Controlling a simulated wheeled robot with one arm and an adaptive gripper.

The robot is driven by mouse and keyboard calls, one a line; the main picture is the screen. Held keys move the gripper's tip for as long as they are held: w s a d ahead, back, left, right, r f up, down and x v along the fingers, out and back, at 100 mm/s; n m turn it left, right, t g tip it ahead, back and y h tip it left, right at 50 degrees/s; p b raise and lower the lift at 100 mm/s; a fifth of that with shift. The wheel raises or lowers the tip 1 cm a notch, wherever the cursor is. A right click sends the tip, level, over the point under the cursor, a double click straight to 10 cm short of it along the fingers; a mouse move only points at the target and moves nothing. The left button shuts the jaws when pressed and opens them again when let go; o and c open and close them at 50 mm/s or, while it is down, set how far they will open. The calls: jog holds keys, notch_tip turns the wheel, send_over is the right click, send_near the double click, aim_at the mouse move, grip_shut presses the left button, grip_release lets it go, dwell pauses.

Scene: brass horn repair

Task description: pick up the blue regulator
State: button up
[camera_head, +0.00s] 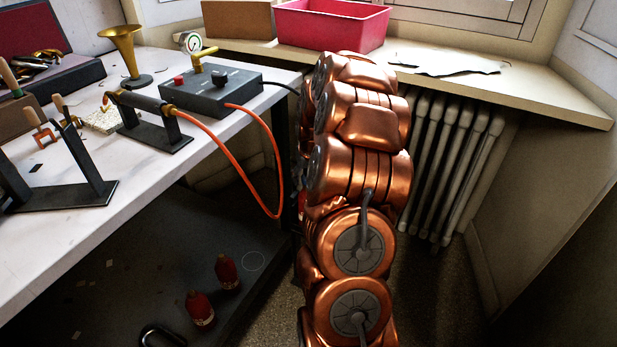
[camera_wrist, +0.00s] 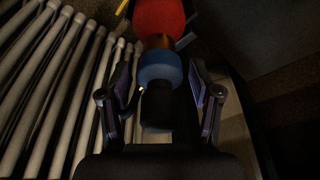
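The blue regulator (camera_wrist: 160,70) shows in the wrist view as a rounded blue collar, with a black part (camera_wrist: 157,105) nearer the camera and a brass-coloured neck and red body (camera_wrist: 160,17) beyond it. My gripper (camera_wrist: 160,75) has one finger on each side of the blue part. The fingers are spread, and narrow dark gaps seem to separate them from it. In the head view my copper arm hides the gripper and the regulator.
A pale ribbed radiator (camera_head: 450,155) stands under the windowsill, right of my arm. The workbench (camera_head: 210,145) on the left carries a grey control box (camera_head: 212,92) with an orange hose (camera_head: 255,180) hanging down. Two red bottles (camera_head: 228,272) (camera_head: 200,308) stand below the bench.

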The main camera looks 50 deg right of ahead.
grip_shut()
dwell(0.3)
jog(key=shift+r+p, duration=0.45)
jog(key=shift+r, duration=1.45)
jog(key=s+a+r+p, duration=0.1)
jog(key=s+a+p, duration=0.1)
jog(key=s+a, duration=0.95)
jog(key=shift+w+a+r+p, duration=0.1)
jog(key=shift+r+p, duration=0.15)
jog(key=shift+r, duration=0.6)
jog(key=shift+w+r+p, duration=0.15)
jog(key=shift+r+p, duration=0.15)
jog(key=shift+r, duration=0.6)
jog(key=shift+w+a+r+p, duration=0.1)
jog(key=shift+r+p, duration=0.15)
jog(key=shift+r, duration=0.6)
